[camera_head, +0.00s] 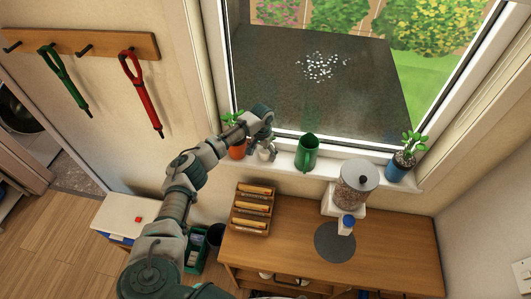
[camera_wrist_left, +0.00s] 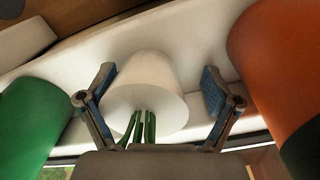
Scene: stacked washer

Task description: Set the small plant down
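The small plant is a white pot (camera_wrist_left: 145,80) with thin green stems, between the left gripper's two fingers in the left wrist view. The left gripper (camera_wrist_left: 160,85) is open, with a clear gap between the pot and the finger on the picture's right; the other finger is close to the pot's side. In the head view, the left gripper (camera_head: 264,149) is over the windowsill (camera_head: 285,160), and the white pot (camera_head: 266,154) shows just below it. The pot appears to be on the sill, but its base contact is hidden. My right gripper is not in view.
A green jug (camera_head: 307,152) and an orange pot (camera_head: 238,149) stand on either side of the white pot, close by. A blue potted plant (camera_head: 402,165) is at the sill's right end. A lidded jar (camera_head: 356,185) and a wooden rack (camera_head: 251,210) stand on the wooden counter (camera_head: 290,245) below.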

